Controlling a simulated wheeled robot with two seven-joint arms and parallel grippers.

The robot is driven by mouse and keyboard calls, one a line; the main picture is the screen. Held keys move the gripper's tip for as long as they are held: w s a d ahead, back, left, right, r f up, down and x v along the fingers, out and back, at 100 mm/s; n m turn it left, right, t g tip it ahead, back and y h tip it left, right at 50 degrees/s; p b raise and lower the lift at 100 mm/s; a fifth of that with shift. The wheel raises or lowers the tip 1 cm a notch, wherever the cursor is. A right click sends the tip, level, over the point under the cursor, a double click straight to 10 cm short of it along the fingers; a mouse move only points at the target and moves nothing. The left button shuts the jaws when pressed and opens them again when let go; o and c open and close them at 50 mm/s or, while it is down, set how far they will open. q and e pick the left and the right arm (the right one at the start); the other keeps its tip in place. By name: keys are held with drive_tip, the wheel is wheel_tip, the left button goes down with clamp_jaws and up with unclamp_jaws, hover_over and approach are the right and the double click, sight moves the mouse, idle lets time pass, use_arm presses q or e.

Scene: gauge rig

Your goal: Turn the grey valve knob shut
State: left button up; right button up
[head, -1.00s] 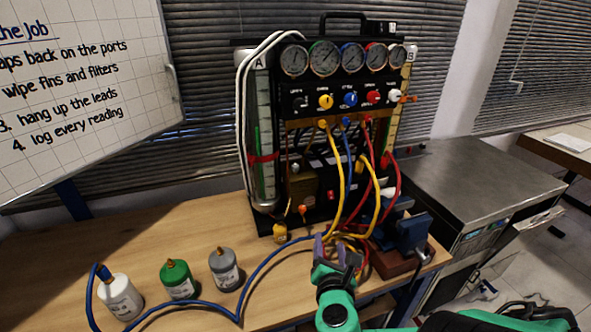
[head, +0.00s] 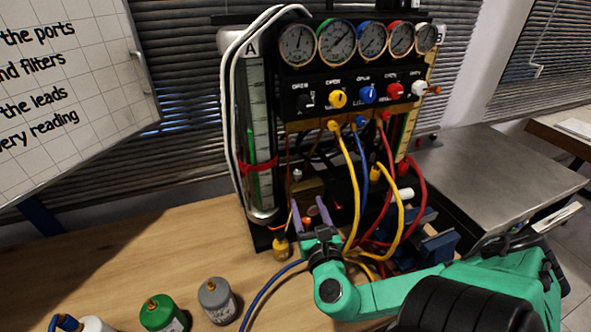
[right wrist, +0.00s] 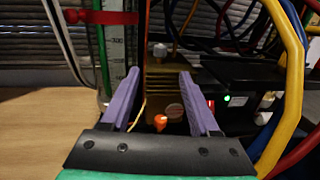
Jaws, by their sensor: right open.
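The gauge rig (head: 350,85) stands on the bench with a row of valve knobs under its gauges. The leftmost panel knob (head: 305,101) is dark, grey to black; its pointer direction is too small to read. A small grey knob (right wrist: 160,50) stands above a brass block in the right wrist view, also at the rig's lower part in the head view (head: 297,175). I cannot tell which is the valve named. My right gripper (head: 312,212) is open and empty, low before the rig; its purple fingers (right wrist: 155,85) frame the grey knob, apart from it. My left gripper is not in view.
Yellow, blue and red hoses (head: 391,215) hang close to my right gripper's right. An orange knob (right wrist: 161,122) is low between the fingers. Green (head: 160,312) and grey (head: 216,300) bottles stand at the front left. The bench (head: 130,245) is clear behind them.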

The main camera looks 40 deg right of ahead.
sight(298, 178)
drive_tip(key=x, duration=0.6)
drive_tip(key=shift+w+d+r, duration=0.1)
drive_tip(key=shift+w+r, duration=0.1)
drive_tip(key=shift+r, duration=0.2)
drive_tip(key=x, duration=0.5)
drive_tip(key=shift+w+d+f, duration=0.1)
drive_tip(key=shift+w+f, duration=0.1)
drive_tip(key=shift+f, duration=0.1)
drive_tip(key=shift+w, duration=0.1)
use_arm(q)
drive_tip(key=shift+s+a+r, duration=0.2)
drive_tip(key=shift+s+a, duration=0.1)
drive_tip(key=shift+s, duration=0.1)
use_arm(e)
drive_tip(key=shift+r, duration=0.1)
drive_tip(key=shift+c, duration=0.7)
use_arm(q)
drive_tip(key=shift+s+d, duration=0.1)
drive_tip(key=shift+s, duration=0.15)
use_arm(e)
clamp_jaws()
